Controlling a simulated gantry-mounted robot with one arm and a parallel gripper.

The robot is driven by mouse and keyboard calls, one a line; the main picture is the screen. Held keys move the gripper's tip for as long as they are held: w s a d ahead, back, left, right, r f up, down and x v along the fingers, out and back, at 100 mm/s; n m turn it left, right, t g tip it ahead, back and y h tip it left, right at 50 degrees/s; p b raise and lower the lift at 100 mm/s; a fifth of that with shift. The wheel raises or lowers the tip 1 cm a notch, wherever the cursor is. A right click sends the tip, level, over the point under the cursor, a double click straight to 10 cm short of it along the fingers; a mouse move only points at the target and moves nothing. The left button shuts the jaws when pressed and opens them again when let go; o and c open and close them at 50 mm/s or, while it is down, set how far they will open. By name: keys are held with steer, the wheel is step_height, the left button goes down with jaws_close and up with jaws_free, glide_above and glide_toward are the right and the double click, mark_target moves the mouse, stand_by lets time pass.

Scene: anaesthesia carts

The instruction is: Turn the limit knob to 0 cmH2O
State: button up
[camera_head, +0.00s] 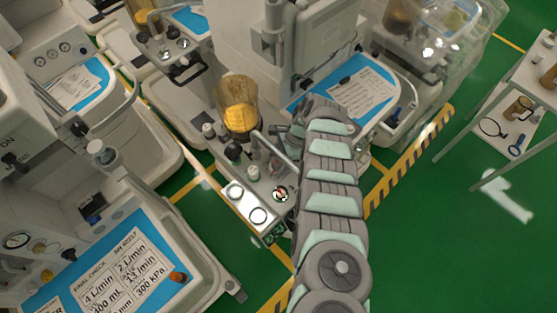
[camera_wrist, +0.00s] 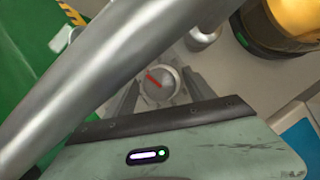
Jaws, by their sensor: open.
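The limit knob (camera_wrist: 158,82) shows in the wrist view as a round silver-grey knob with a red pointer line slanting from upper left to lower right. My gripper (camera_wrist: 163,86) is open, with one dark finger to the left of the knob and one to the right. I cannot tell whether either finger touches it. No scale numbers are readable around the knob. In the head view my arm covers part of the cart, and I cannot clearly make out the fingers or the knob there.
A thick metal tube (camera_wrist: 95,75) crosses the wrist view close to the camera, left of the knob. An amber canister (camera_head: 238,108) stands on the cart, also at upper right in the wrist view (camera_wrist: 292,22). Two white gauges (camera_head: 247,204) sit at the cart's front. Other carts stand around.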

steer(key=shift+c, duration=0.5)
steer(key=c, duration=1.3)
steer(key=shift+o, duration=0.2)
steer(key=shift+f+n+b, duration=0.15)
steer(key=shift+n+b, duration=0.15)
steer(key=shift+b, duration=0.3)
